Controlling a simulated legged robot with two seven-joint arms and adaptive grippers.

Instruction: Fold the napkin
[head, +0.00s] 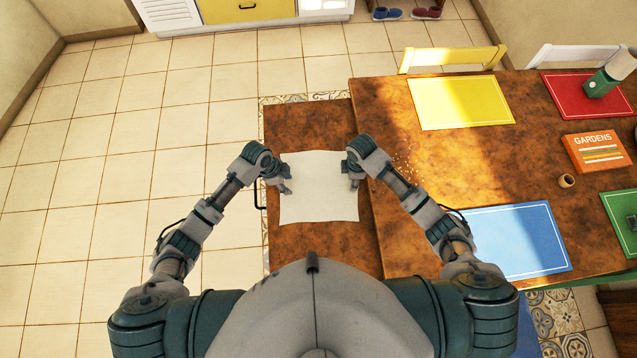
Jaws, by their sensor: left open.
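The white napkin (319,205) lies spread flat on the brown table's narrow left section (290,125). It looks unfolded, with slightly wavy edges. My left gripper (285,187) is open at the napkin's left edge, a little above its middle. My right gripper (354,184) is at the napkin's right edge, at about the same height. Its fingers are small and partly hidden by the wrist, so I cannot tell whether they are open. I cannot tell whether either gripper touches the cloth.
Right of the napkin lie a yellow placemat (460,103), a blue placemat (517,240), a red placemat (585,97), an orange book (596,152) and a small wooden ring (567,181). A yellow chair (453,57) stands behind. The table strip above the napkin is clear.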

